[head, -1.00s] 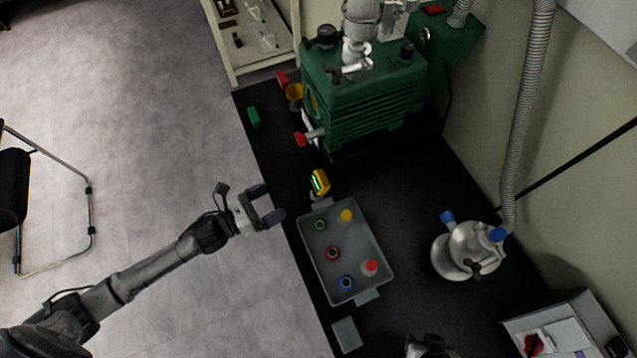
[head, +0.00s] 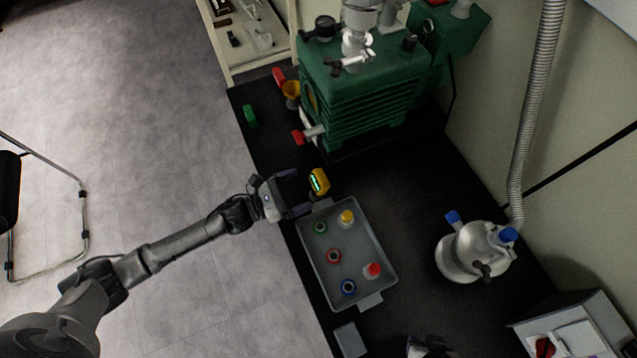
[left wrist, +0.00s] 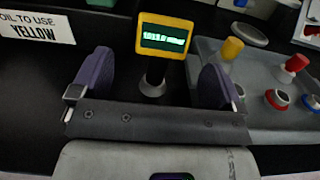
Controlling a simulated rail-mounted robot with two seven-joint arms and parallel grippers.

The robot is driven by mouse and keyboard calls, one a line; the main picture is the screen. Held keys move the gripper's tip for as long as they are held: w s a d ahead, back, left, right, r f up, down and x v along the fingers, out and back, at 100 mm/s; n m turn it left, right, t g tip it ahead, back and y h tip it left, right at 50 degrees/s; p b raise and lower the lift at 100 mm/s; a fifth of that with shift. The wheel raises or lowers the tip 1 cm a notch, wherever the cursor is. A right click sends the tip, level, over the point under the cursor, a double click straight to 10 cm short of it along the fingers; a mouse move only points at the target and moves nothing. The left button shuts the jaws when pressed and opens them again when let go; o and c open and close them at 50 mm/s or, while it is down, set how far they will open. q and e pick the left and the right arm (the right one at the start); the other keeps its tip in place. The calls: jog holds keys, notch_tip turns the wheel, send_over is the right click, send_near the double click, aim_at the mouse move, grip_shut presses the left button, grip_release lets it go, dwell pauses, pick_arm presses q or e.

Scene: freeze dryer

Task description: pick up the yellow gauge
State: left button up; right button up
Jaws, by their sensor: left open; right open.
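The yellow gauge (head: 319,181) has a dark screen with green digits and stands on the black bench, just beyond the far end of the grey tray. In the left wrist view the gauge (left wrist: 164,36) faces me on a dark stem with a round grey foot. My left gripper (head: 298,192) is open, its purple fingers pointing at the gauge from the left. In the left wrist view the gauge stands ahead, between the two fingers (left wrist: 155,82), with nothing held. My right gripper (head: 428,347) shows only partly at the bottom edge of the head view.
The grey tray (head: 374,221) with yellow- and red-capped bottles and coloured rings lies close beside the gauge. A green pump (head: 365,95) stands behind. A label reading "OIL TO USE YELLOW" (left wrist: 36,27) is at left. A metal flask (head: 470,252) stands right.

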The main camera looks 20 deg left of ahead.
aim_at(314, 184)
pick_arm(q)
jog(key=shift+x, duration=2.6)
jog(key=shift+s+d+r, duration=0.1)
jog(key=shift+r, duration=0.05)
jog(key=shift+c, duration=0.4)
jog(key=c, duration=1)
